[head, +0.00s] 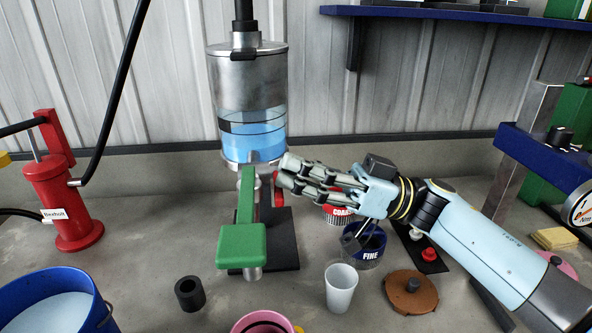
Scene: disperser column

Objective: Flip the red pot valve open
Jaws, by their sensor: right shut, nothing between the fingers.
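The pot (247,75) is a metal cylinder with a clear lower section showing blue liquid, standing at the back centre. A small red part, apparently the pot valve (277,190), shows below the pot's right side, just right of the green lever (247,205). My right gripper (284,171) reaches in from the right, with its fingertips just above and right of the red part. Its fingers are shut with nothing between them. They partly cover the valve, and I cannot tell whether they touch it. My left gripper is out of view.
A blue FINE container (364,250), a red COARSE container (338,219), a white cup (341,289) and a brown lid (411,293) stand below my right arm. A red pump (65,200) and a blue bucket (95,318) are at left. Bare bench lies between pump and lever.

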